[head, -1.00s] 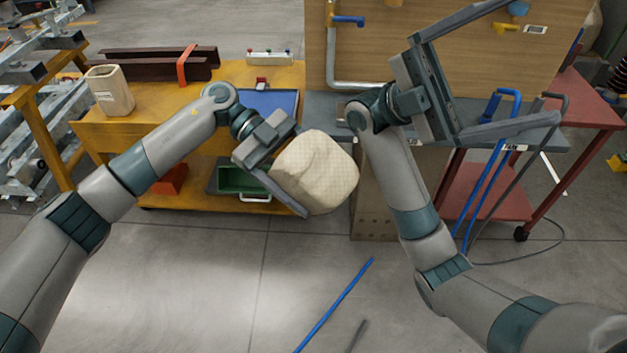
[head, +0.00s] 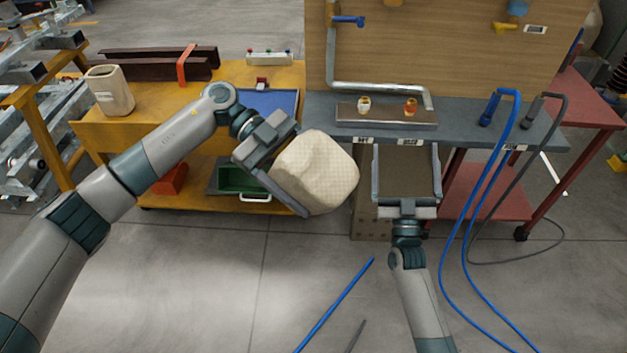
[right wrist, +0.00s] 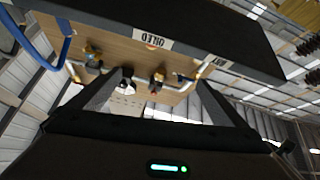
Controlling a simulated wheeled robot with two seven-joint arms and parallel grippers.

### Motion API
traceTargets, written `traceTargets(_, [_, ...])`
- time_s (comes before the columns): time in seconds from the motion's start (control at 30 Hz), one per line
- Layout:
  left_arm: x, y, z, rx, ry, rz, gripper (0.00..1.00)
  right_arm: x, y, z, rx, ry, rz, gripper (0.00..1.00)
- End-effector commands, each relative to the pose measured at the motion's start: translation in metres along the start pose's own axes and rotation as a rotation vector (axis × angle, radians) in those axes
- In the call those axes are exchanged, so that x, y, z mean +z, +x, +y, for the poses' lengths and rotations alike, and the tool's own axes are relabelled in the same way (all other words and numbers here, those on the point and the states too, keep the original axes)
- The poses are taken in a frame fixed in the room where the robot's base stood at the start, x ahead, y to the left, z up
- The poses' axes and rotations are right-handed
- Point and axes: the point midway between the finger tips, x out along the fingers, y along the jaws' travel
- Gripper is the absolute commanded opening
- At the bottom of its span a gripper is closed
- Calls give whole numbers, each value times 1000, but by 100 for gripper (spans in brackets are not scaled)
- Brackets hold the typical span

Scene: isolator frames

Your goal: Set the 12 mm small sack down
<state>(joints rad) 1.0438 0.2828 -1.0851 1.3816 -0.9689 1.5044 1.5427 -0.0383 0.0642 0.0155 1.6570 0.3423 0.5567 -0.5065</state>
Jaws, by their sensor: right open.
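A cream, rounded cloth sack (head: 318,170) is held by my left gripper (head: 300,178) in the middle of the head view. One long finger shows along its lower left side; the other finger is mostly hidden. The sack appears tilted and in the air in front of the yellow cart. A second, open-topped cream sack (head: 108,91) with a label stands upright on the cart's left end. I cannot read a size on either. My right gripper (head: 407,165) is open and empty, its fingers pointing at the grey bench's front edge.
The yellow cart (head: 225,78) carries dark beams (head: 140,64), a blue tray (head: 268,101) and a green bin (head: 238,181) below. The grey bench (head: 465,128) has a metal plate with two fittings (head: 386,112). Blue hoses (head: 470,215) hang at right. A blue rod (head: 335,305) lies on the floor.

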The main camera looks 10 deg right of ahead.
Motion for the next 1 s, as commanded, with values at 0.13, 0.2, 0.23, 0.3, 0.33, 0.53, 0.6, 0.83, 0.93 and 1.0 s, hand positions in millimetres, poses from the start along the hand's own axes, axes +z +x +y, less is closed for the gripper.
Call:
traceTargets(0.13, [0, 0, 0, 0, 0, 0, 47, 54, -42, -15, -72, 45, -176, 97])
traceTargets(0.2, [0, 0, 0, 0, 0, 0, 47, 77, -63, -23, -104, 64, -254, 97])
traceTargets(0.23, [0, 0, 0, 0, 0, 0, 47, 86, -72, -26, -117, 71, -288, 97])
traceTargets(0.3, [0, 0, 0, 0, 0, 0, 47, 107, -94, -35, -148, 85, -365, 97])
traceTargets(0.33, [0, 0, 0, 0, 0, 0, 47, 115, -104, -39, -161, 92, -398, 97])
traceTargets(0.53, [0, 0, 0, 0, 0, 0, 47, 166, -175, -62, -242, 121, -613, 97])
traceTargets(0.6, [0, 0, 0, 0, 0, 0, 47, 180, -202, -70, -270, 127, -686, 97])
traceTargets(0.83, [0, 0, 0, 0, 0, 0, 47, 220, -295, -91, -356, 134, -924, 97])
traceTargets(0.93, [0, 0, 0, 0, 0, 0, 47, 232, -339, -98, -392, 130, -1026, 97])
traceTargets(1.0, [0, 0, 0, 0, 0, 0, 47, 240, -369, -102, -417, 125, -1097, 97])
